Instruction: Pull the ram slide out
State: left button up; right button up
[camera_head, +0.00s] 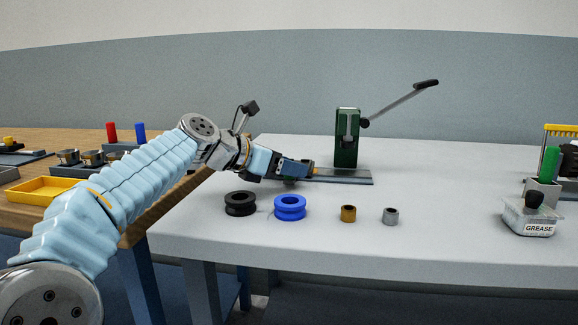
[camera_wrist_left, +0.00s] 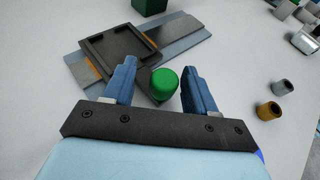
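The ram slide (camera_wrist_left: 118,48) is a dark, raised-rim plate with a round green knob (camera_wrist_left: 164,84) at its near end. It sits on a flat grey base plate (camera_wrist_left: 190,42), which also shows in the head view (camera_head: 348,178) in front of the green lever press (camera_head: 346,150). My left gripper (camera_wrist_left: 159,68) is open, with one blue finger on each side of the knob and visible gaps between. In the head view my left gripper (camera_head: 308,169) is low at the plate's left end and hides the slide and knob. My right gripper is not in view.
A black spool (camera_head: 240,204), a blue spool (camera_head: 289,207), a brass bushing (camera_head: 348,213) and a grey bushing (camera_head: 391,216) stand along the front of the white table (camera_head: 440,205). A grease tub (camera_head: 530,220) stands at right. A yellow tray (camera_head: 45,189) is on the wooden bench.

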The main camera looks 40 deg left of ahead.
pick_arm(q)
jog(key=p+v, duration=0.1)
jog(key=v, duration=1.2)
jog(key=shift+s+p, duration=0.35)
jog(key=shift+s, duration=0.05)
jog(key=shift+a, duration=0.1)
